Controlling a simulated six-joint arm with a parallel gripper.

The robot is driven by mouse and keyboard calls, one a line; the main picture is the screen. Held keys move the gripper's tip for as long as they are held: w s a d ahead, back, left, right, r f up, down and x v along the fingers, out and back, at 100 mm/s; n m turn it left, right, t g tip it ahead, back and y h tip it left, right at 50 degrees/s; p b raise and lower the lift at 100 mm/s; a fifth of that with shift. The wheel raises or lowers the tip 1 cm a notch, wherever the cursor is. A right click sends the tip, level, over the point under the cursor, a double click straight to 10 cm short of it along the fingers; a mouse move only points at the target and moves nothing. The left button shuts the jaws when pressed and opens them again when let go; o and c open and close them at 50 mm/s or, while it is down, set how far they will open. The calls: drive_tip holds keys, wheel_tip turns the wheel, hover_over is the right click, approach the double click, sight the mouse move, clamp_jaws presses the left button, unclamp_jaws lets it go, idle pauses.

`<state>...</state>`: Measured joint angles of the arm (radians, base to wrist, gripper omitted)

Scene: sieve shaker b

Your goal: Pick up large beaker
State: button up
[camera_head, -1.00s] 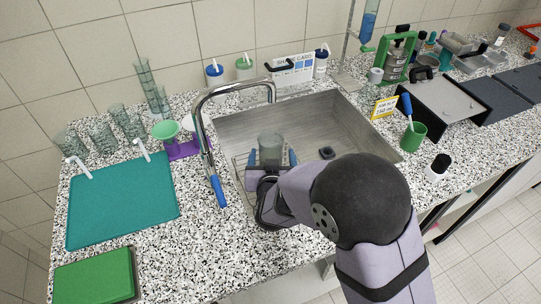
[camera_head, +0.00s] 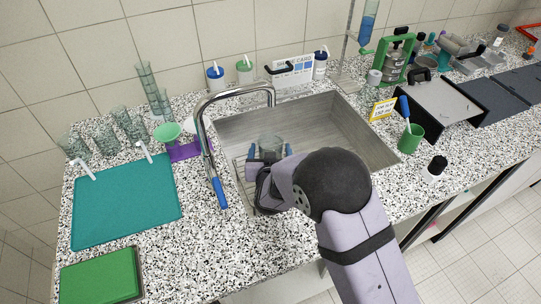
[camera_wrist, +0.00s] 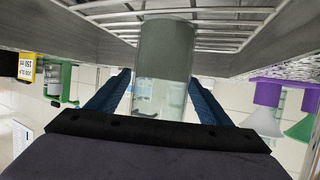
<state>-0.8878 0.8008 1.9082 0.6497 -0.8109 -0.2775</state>
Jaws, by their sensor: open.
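The large beaker (camera_head: 271,145) is clear grey glass and stands in the sink on a wire rack, near the sink's left side. My gripper (camera_head: 270,151) is down in the sink with its blue fingers open, one on each side of the beaker. In the wrist view, which looks upside down, the beaker (camera_wrist: 165,55) is between the two fingers of my gripper (camera_wrist: 158,90). Small gaps show between the glass and the fingers. The gripper body hides the beaker's near lower part in the head view.
The chrome faucet (camera_head: 203,140) arches close to the left of my gripper. The sink walls (camera_head: 345,120) surround the rack (camera_wrist: 218,20). A purple stand (camera_head: 182,151) with funnels, a teal mat (camera_head: 125,205) and several glasses are to the left. The sink's right half is mostly free.

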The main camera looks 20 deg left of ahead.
drive_tip(key=shift+x, duration=0.8)
drive_tip(key=c, duration=1.5)
drive_tip(key=shift+r, duration=0.2)
drive_tip(key=shift+r+b, duration=0.5)
drive_tip(key=shift+r, duration=4.2)
drive_tip(key=shift+r, duration=0.15)
